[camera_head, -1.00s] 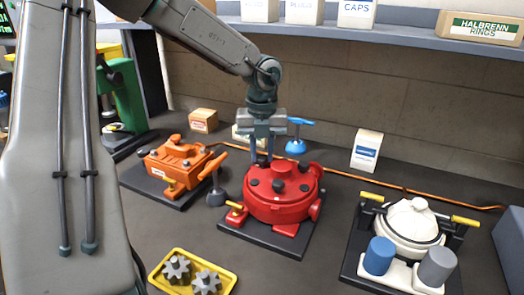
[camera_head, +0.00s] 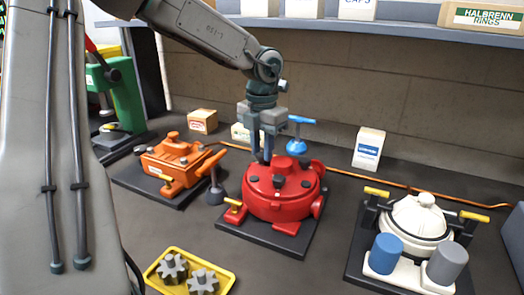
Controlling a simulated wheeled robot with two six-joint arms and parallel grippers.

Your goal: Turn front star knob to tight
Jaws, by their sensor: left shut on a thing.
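The round red motor housing (camera_head: 270,206) sits on a dark base plate near the middle of the bench. Several dark knobs show on its lid, among them a central one (camera_head: 279,181), one at the left (camera_head: 252,178) and one at the right (camera_head: 307,183). I cannot tell which is the front star knob. My left gripper (camera_head: 262,161) points down at the lid's back edge, its fingers shut on a knob there. The fingers mostly hide that knob, and its tightness cannot be seen. My right gripper is not in view.
An orange motor (camera_head: 175,157) stands to the left and a white-lidded unit (camera_head: 420,218) to the right. A blue-handled part (camera_head: 297,143) stands close behind the red housing. A yellow tray (camera_head: 165,290) holds gears in front. Bare bench lies between the red and white units.

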